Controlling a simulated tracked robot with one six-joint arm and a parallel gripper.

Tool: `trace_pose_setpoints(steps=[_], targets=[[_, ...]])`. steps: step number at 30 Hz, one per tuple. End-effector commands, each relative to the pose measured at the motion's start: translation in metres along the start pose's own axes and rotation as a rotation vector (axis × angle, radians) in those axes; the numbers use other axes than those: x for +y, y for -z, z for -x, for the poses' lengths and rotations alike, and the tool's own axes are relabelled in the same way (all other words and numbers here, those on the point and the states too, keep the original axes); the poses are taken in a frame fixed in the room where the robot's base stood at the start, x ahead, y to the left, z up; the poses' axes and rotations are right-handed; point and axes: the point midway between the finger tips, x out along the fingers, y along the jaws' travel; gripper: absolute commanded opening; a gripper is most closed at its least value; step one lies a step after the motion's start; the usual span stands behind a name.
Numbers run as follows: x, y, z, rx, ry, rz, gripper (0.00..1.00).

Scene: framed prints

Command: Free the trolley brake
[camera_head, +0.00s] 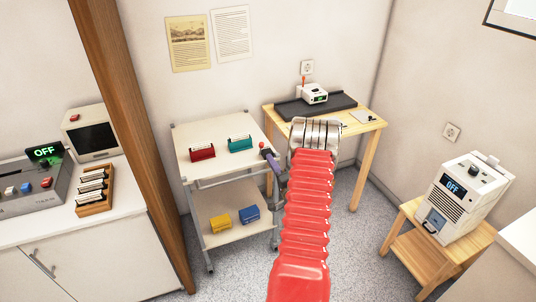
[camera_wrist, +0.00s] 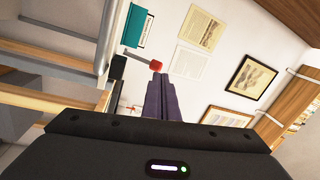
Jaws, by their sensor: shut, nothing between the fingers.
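The trolley (camera_head: 222,172) is a white two-shelf cart on castors in the middle of the head view. A small red knob (camera_head: 262,145) shows at its right edge. In the wrist view the red knob (camera_wrist: 157,65) sits on the end of a short grey lever (camera_wrist: 134,55) by the trolley's frame. My gripper (camera_head: 266,154) has purple fingers, shut and empty, right at the knob. In the wrist view the fingertips (camera_wrist: 160,76) lie just below the knob; I cannot tell whether they touch it. The lever's base is hidden.
Red (camera_head: 202,151) and teal (camera_head: 240,143) boxes stand on the trolley top; yellow and blue boxes lie below. A wooden table (camera_head: 368,125) stands behind right, a wooden stool (camera_head: 410,248) with a white machine (camera_head: 462,197) at right. A brown post (camera_head: 125,120) rises left.

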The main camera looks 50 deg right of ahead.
Motion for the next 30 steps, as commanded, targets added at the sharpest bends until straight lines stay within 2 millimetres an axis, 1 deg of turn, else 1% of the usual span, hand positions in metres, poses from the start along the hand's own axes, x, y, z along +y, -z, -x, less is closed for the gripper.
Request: trace_pose_setpoints(steps=[1, 3, 6, 9, 12, 23, 26, 30], targets=[[0.013, 0.008, 0.013, 0.016, 0.02, -0.038, 0.0], [0.024, 0.015, 0.029, 0.03, 0.054, -0.089, 0.0], [0.035, 0.024, 0.048, 0.047, 0.098, -0.149, 0.0], [0.041, 0.029, 0.061, 0.056, 0.13, -0.189, 0.0], [0.043, 0.031, 0.067, 0.061, 0.146, -0.206, 0.0], [0.043, 0.031, 0.066, 0.06, 0.148, -0.209, 0.0], [0.042, 0.031, 0.063, 0.059, 0.149, -0.208, 0.0], [0.04, 0.032, 0.051, 0.059, 0.148, -0.207, 0.0]])
